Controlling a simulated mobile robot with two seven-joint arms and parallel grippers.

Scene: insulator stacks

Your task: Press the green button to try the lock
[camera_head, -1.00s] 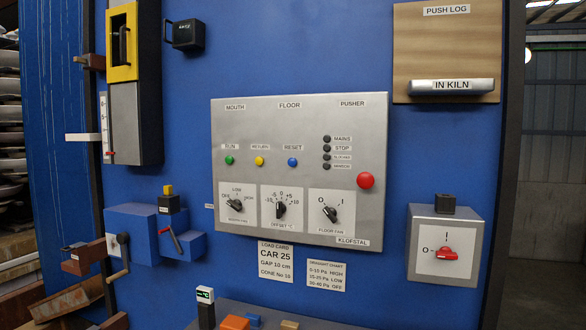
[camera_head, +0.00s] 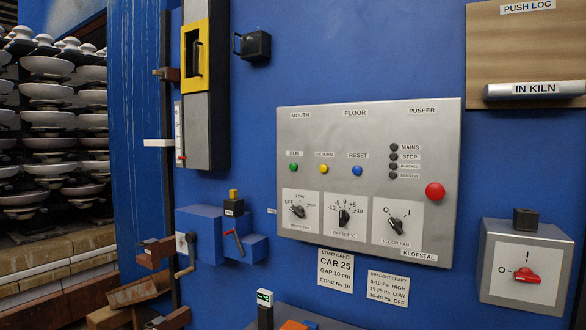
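The green button (camera_head: 293,167) sits under the RUN label on the left of the grey control panel (camera_head: 370,113). A yellow button (camera_head: 324,169) under RETURN and a blue button (camera_head: 357,170) under RESET are to its right. A larger red button (camera_head: 435,191) is at the panel's right side. I cannot tell which part is the lock. Neither of my grippers shows in the view, and nothing touches the green button.
A blue box with a crank (camera_head: 199,232) and a red-handled lever (camera_head: 235,242) juts out below left of the panel. A grey switch box (camera_head: 486,268) stands out at lower right. Stacked white insulators (camera_head: 48,66) fill the far left. A shelf edge with small items (camera_head: 264,308) is below.

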